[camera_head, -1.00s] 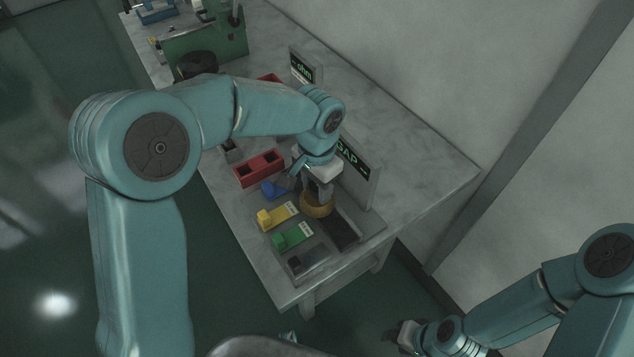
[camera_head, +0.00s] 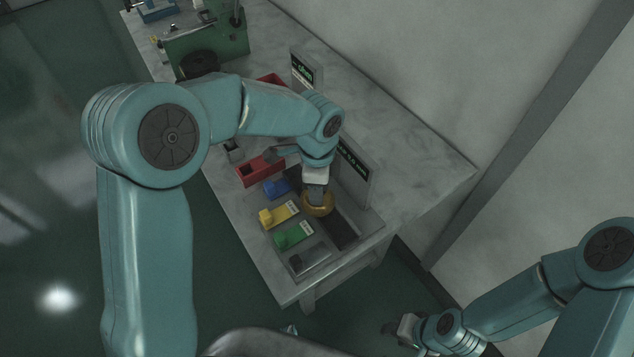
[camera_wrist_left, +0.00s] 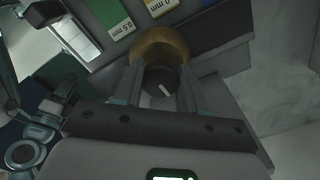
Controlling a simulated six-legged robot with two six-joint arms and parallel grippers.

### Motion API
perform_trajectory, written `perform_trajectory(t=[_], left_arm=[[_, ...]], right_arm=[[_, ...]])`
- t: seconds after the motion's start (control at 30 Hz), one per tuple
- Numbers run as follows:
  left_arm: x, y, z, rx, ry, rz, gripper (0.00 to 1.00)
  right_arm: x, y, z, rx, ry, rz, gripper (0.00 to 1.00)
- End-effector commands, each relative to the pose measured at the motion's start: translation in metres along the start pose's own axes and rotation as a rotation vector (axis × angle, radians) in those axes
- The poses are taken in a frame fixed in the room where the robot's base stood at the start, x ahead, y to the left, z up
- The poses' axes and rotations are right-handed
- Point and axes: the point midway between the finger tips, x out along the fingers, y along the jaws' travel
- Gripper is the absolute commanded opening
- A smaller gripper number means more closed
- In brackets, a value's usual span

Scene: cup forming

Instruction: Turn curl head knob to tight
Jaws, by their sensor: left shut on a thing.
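The curl head knob (camera_wrist_left: 160,84) shows in the left wrist view as a dark round knob with a short pale mark. A brass-coloured ring (camera_wrist_left: 160,45) surrounds or sits just behind it; I cannot tell how they join. My left gripper (camera_wrist_left: 162,90) has one finger on each side of the knob and is shut on it. In the head view my left gripper (camera_head: 317,194) points down onto the brass ring, and the knob is hidden there. My right gripper (camera_head: 404,330) is low at the right, away from the table; its jaws are unclear.
A grey tray (camera_head: 372,222) holds blue (camera_head: 276,187), yellow (camera_head: 277,215) and green (camera_head: 292,236) labelled pieces beside the ring. An upright sign (camera_head: 358,178) stands close on the right. The table's right part (camera_head: 425,180) is clear.

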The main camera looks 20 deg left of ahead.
Motion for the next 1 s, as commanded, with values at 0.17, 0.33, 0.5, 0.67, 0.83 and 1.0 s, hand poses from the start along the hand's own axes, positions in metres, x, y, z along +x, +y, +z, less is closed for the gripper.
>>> perform_trajectory(t=[0.17,0.33,0.5,0.67,0.83,1.0], left_arm=[[0.0004,0.0002,-0.0014,0.067,0.003,0.0,0.11],[0.0008,0.0004,-0.0016,0.1,0.003,0.0,0.11],[0.0012,0.0006,-0.0017,0.112,0.003,0.001,0.11],[0.0013,0.0008,-0.0017,0.113,0.003,0.001,0.11],[0.0014,0.0009,-0.0017,0.113,0.002,0.002,0.51],[0.001,0.0007,-0.0012,0.112,0.002,0.001,0.67]], right_arm=[[-0.0025,-0.0009,0.0,0.0,0.0,0.0,0.43],[-0.0032,-0.0012,0.0001,0.0,0.0,0.0,0.43],[-0.0033,-0.0012,0.0001,0.0,0.0,0.0,0.43],[-0.0032,-0.0012,0.0001,0.0,0.0,0.0,0.43],[-0.0032,-0.0012,0.0001,0.0,0.0,0.0,0.43],[-0.0033,-0.0012,0.0001,0.0,0.0,0.0,0.43]])
